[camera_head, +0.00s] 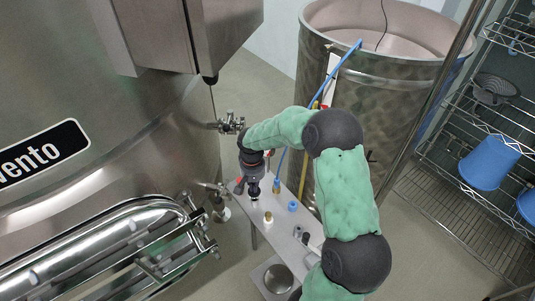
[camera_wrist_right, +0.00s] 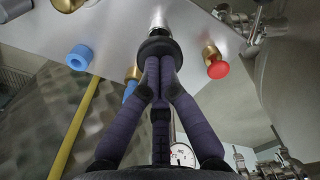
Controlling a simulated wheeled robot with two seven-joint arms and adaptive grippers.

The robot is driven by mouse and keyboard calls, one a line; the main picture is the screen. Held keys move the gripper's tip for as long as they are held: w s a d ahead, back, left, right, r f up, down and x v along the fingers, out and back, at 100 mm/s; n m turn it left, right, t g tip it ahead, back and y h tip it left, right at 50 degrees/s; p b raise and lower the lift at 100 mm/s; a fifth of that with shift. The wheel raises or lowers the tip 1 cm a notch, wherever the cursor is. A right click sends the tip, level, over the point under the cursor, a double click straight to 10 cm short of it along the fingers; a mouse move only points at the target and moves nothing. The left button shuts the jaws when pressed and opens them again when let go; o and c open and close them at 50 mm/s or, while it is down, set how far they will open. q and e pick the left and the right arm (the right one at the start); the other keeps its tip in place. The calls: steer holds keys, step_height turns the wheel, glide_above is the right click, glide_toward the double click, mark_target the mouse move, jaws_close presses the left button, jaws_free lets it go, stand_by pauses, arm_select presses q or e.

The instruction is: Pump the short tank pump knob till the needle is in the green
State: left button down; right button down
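My right gripper (camera_head: 254,184) points down over the steel plate of the short tank pump. In the wrist view its purple fingers (camera_wrist_right: 157,72) are drawn together. Their tips meet a black knob (camera_wrist_right: 157,46) on a silver shaft (camera_wrist_right: 158,18); whether they pinch it or only touch it cannot be told. In the head view the gripper hides most of the knob. A round white gauge (camera_wrist_right: 182,155) shows partly behind the fingers in the wrist view; its needle and green zone cannot be read. My left gripper is not in view.
The steel plate (camera_head: 272,232) carries brass fittings, a blue cap (camera_head: 293,206) and a red knob (camera_wrist_right: 218,69) close to my fingers. A large steel vat (camera_head: 100,95) stands left, an open vat (camera_head: 370,80) behind right. A wire rack (camera_head: 490,120) holds blue buckets.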

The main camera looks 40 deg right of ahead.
step_height(320, 180, down, 3)
steer(key=shift+s+a+r+b, duration=0.1)
steer(key=shift+r+b, duration=0.05)
steer(key=shift+b, duration=0.5)
steer(key=shift+r+p, duration=2.2)
steer(key=shift+r, duration=1)
step_height(320, 180, up, 6)
steer(key=p, duration=0.4)
